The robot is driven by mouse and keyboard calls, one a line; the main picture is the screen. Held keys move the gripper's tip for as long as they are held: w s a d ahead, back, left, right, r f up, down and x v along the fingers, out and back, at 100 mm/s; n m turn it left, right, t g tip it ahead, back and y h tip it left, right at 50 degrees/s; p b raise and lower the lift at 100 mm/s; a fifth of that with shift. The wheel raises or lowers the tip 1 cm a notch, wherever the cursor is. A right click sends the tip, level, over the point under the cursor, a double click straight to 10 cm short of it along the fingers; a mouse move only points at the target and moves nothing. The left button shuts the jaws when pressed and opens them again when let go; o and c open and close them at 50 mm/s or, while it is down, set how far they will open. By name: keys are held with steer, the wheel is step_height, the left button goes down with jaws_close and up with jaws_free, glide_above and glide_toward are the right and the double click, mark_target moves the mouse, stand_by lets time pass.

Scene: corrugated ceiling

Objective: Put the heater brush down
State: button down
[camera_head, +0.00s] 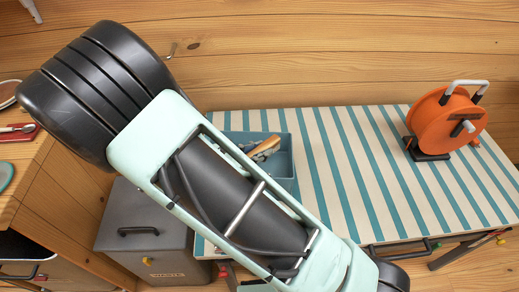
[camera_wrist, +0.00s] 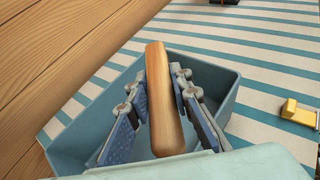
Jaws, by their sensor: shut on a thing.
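The heater brush (camera_wrist: 165,100) shows in the wrist view as a long, light wooden handle. My gripper (camera_wrist: 160,88) has its two fingers on either side of this handle and is shut on it. The handle is over or inside a blue-teal open bin (camera_wrist: 218,75); I cannot tell whether it touches the bin's floor. The brush's other end is not clearly visible. In the head view the bin (camera_head: 283,163) stands on the striped tabletop, and a wooden piece (camera_head: 268,144) shows in it beside my arm. My arm hides the bin's left part.
The teal-and-white striped table (camera_head: 345,165) is clear between the bin and an orange cable reel (camera_head: 440,125) at the right. A yellow-handled object (camera_wrist: 298,112) lies right of the bin in the wrist view. A wooden wall rises behind.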

steer(key=shift+f, duration=0.2)
steer(key=c, duration=1.7)
jaws_free()
steer(key=shift+c, duration=0.2)
steer(key=shift+r, duration=0.15)
steer(key=shift+r+p, duration=0.35)
steer(key=shift+r, duration=0.05)
steer(key=v, duration=1.2)
steer(key=shift+r, duration=0.2)
steer(key=shift+d, duration=0.1)
